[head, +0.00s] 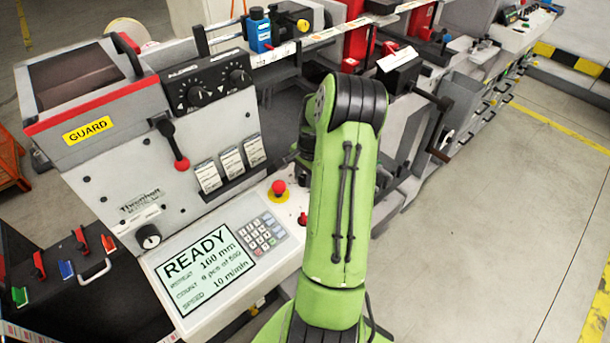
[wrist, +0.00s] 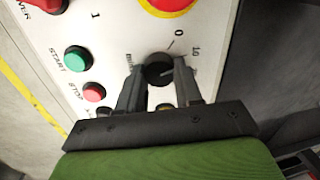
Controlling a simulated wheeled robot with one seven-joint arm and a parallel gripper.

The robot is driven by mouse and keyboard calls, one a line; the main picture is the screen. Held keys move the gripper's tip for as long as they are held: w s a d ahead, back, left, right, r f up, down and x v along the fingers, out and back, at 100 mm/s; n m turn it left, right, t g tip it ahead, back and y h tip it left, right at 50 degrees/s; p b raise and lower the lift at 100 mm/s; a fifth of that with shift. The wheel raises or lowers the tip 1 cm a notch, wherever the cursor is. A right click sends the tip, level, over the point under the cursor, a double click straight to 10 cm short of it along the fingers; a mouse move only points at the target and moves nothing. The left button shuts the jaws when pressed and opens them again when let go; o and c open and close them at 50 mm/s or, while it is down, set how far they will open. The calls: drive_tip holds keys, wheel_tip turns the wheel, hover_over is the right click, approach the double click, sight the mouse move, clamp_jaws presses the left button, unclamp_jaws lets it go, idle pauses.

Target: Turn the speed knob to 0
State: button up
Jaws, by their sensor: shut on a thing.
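In the wrist view the black round speed knob (wrist: 158,68) sits on the white panel, with "0" printed above and slightly right of it and "10" farther right. The knob's pointer is too dark to read. In the head view the display (head: 205,268) shows READY and a speed of 10 m/min. My green arm hides the knob and gripper there.
Near the knob are a green START button (wrist: 78,58), a red STOP button (wrist: 94,92) and a red-and-yellow emergency stop (wrist: 168,4). In the head view a keypad (head: 260,234) and a lever with a red knob (head: 180,160) are left of my arm.

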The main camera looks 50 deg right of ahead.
drive_tip(key=n+b, duration=0.1)
drive_tip(key=n, duration=0.3)
drive_tip(key=shift+w, duration=0.1)
drive_tip(key=shift+n+b, duration=0.55)
drive_tip(key=shift+n, duration=1.25)
drive_tip(key=shift+r, duration=0.1)
drive_tip(key=o, duration=1)
drive_tip(key=shift+o, duration=0.2)
wheel_tip(320, 180, up, 16)
drive_tip(key=s+p, duration=0.2)
drive_tip(key=shift+a+f, duration=0.2)
drive_tip(key=shift+f, duration=0.05)
